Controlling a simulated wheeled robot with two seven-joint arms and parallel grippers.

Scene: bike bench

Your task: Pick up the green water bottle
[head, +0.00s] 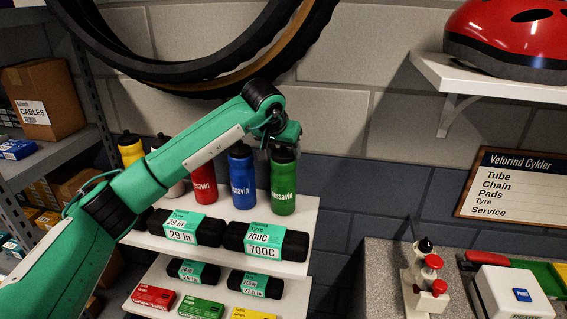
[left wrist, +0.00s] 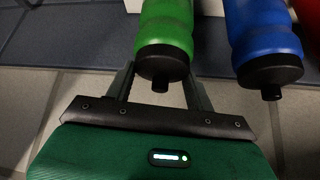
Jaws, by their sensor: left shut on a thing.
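The green water bottle (head: 283,186) with a black cap stands upright at the right end of the upper white shelf. It also shows in the left wrist view (left wrist: 166,30), upside down in that picture. My left gripper (head: 281,146) is at the bottle's top from above. In the left wrist view my left gripper's fingers (left wrist: 161,88) lie on both sides of the black cap, shut on it. The bottle's base appears to be at the shelf, but I cannot tell whether it is touching. My right gripper is not in view.
A blue bottle (head: 242,182) stands close on the left, then a red bottle (head: 203,184) and others partly behind my arm. Boxed tyres (head: 267,242) lie in front. Tyres hang on the wall above (head: 180,75). A counter (head: 385,285) with tools is at right.

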